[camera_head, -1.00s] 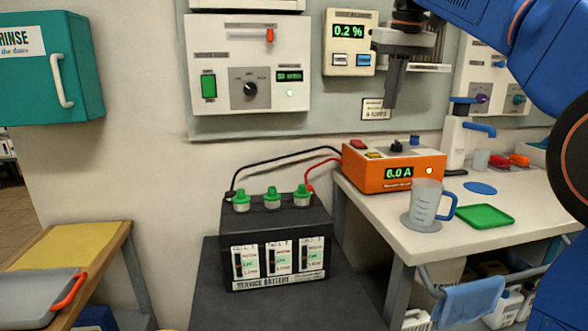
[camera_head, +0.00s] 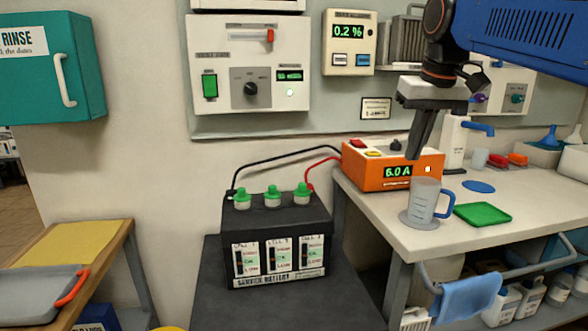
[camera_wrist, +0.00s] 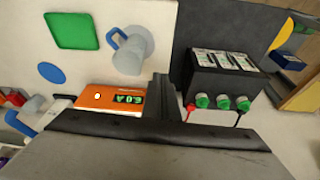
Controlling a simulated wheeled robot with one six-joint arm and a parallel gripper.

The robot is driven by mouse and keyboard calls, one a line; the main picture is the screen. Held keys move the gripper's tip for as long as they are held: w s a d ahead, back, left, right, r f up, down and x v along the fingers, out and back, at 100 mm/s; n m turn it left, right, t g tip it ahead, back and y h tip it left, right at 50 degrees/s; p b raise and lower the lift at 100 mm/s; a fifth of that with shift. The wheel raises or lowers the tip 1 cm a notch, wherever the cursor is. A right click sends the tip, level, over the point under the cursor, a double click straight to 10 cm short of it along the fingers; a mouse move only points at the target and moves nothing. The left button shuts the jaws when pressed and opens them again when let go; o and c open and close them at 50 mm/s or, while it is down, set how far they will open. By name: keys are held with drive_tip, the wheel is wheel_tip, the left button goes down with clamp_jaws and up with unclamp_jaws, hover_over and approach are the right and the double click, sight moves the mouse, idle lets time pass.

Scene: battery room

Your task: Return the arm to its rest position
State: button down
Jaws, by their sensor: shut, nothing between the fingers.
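My gripper (camera_head: 413,157) is shut and empty. In the head view its fingers point down in front of the orange charger (camera_head: 376,180), above the back part of the white bench. The blue arm link (camera_head: 535,40) reaches in from the upper right. In the wrist view the shut fingers (camera_wrist: 162,82) stand between the jug side and the battery side, with the orange charger (camera_wrist: 110,98) to their left. I cannot tell the exact gap between fingers and charger.
A clear jug (camera_head: 424,200) with a blue handle stands on the bench, beside a green tray (camera_head: 483,214). The black battery (camera_head: 275,235) with green caps stands at the centre, wired to the charger. Wall panels (camera_head: 248,63) stand behind. A grey tray (camera_head: 40,283) lies at lower left.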

drive_tip(key=s+d+f, duration=0.1)
drive_tip(key=s+f, duration=1)
drive_tip(key=f, duration=0.4)
drive_tip(key=s+d+f+m+t, duration=0.1)
drive_tip(key=s+d+f, duration=0.1)
drive_tip(key=s+f, duration=0.9)
wheel_tip(320, 180, down, 5)
drive_tip(key=shift+d+r, duration=0.15)
drive_tip(key=shift+s, duration=0.1)
